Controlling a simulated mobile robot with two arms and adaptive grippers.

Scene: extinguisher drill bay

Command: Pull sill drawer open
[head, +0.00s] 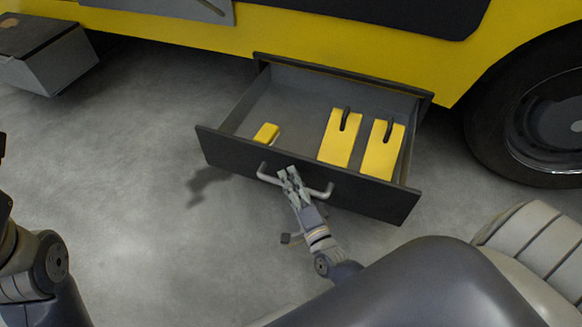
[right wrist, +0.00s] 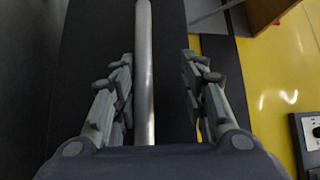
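The sill drawer (head: 300,182) stands pulled out from under the yellow vehicle, its inside open to view. Its grey bar handle (head: 325,192) runs across the dark front. My right gripper (head: 287,172) is at the middle of this handle.
In the drawer are two yellow wedge-like blocks (head: 340,138) with dark loops and a smaller yellow piece (head: 266,133). A black wheel (head: 530,120) stands at right and a grey box-like step (head: 50,65) at upper left. The floor (head: 140,180) left of the drawer is clear.

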